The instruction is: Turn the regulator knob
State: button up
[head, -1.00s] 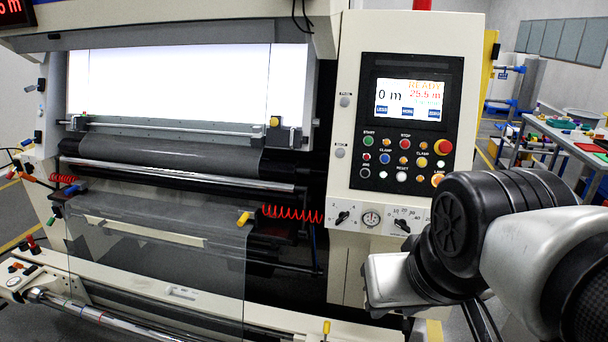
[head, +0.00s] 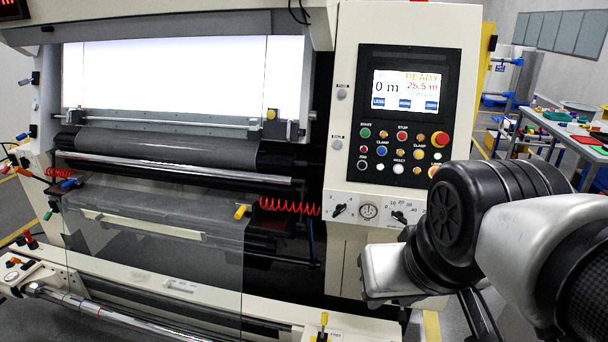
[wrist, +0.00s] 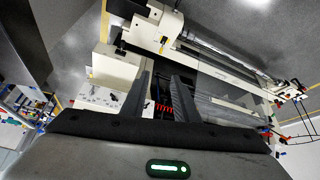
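Two dark knobs sit on a pale strip (head: 350,196) below the button panel in the head view, with a round gauge (head: 368,211) between them. The right knob (head: 400,217) has a printed scale with 10 to 40 around it and looks like the regulator knob. The left knob (head: 339,210) has a smaller scale. My gripper (wrist: 163,76) shows in the wrist view with its two dark fingers apart and nothing seen between them. The head view does not show the fingers; my arm is at the right, just below and right of the right knob.
The button panel (head: 401,166) and lit screen (head: 405,90) are above the knobs. A red coiled hose (head: 290,207) and a yellow-handled part (head: 241,212) are to the left. A cluttered bench (head: 570,142) stands at the far right.

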jog(key=m+t+h+b, duration=0.5)
jog(key=m+t+b, duration=0.65)
jog(key=b, duration=1.45)
send_near(340, 212)
jog(key=b+x, duration=0.2)
jog(key=x, duration=0.7)
jog(key=shift+w+d+r, duration=0.15)
jog(key=shift+w, duration=0.05)
grip_shut()
